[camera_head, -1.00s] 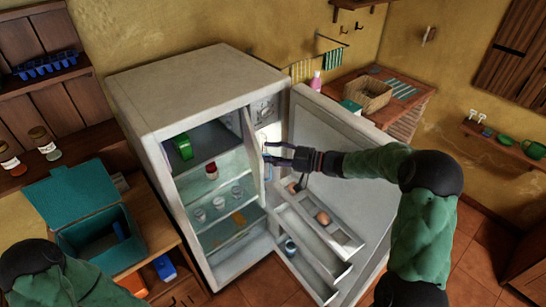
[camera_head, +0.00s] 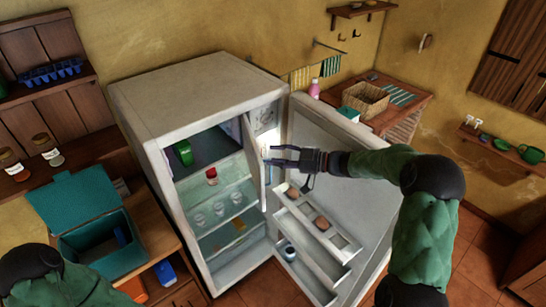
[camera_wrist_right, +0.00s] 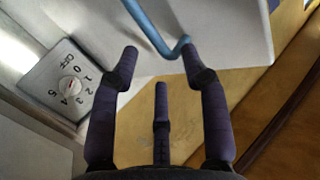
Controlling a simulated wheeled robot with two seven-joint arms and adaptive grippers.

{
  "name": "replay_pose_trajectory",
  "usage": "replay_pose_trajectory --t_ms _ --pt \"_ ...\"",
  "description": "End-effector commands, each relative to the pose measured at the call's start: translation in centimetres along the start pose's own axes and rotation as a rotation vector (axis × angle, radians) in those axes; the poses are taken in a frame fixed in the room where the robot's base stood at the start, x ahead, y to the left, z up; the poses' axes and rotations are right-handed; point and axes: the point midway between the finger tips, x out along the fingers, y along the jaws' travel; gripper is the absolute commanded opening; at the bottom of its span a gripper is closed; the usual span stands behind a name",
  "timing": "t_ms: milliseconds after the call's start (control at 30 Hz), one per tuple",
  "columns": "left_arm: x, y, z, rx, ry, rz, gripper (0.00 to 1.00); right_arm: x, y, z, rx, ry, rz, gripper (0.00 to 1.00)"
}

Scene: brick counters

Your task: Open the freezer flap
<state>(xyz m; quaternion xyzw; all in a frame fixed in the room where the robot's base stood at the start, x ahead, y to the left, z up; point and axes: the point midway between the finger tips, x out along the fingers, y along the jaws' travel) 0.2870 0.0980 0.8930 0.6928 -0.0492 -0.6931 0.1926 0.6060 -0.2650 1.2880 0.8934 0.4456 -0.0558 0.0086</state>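The freezer flap (camera_head: 252,158) is a pale panel inside the open fridge (camera_head: 190,95). It stands swung out, nearly edge-on in the head view, leaving the top compartment with a green item (camera_head: 183,152) exposed. Its blue bar handle (camera_wrist_right: 150,28) shows in the right wrist view, against the pale panel, just beyond the fingertips. My right gripper (camera_head: 270,155) is beside the flap's outer side, between it and the fridge door. In the right wrist view its fingers (camera_wrist_right: 158,55) are spread with nothing gripped. My left gripper is out of view; only part of that arm shows.
The fridge door (camera_head: 335,135) stands open at the right, with shelves (camera_head: 310,262) holding eggs and a jar. A numbered dial (camera_wrist_right: 70,88) is left of my right fingers. A teal box (camera_head: 85,250) stands on the counter left of the fridge.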

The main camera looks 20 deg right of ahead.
Motion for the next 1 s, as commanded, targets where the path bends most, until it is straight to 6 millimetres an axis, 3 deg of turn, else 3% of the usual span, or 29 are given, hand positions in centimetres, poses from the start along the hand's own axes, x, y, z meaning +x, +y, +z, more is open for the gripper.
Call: replay_pose_trajectory --t_ms 1000 --pt "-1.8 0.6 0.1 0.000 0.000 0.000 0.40 -4.6 4.1 0.8 0.005 -0.005 0.003 0.41"
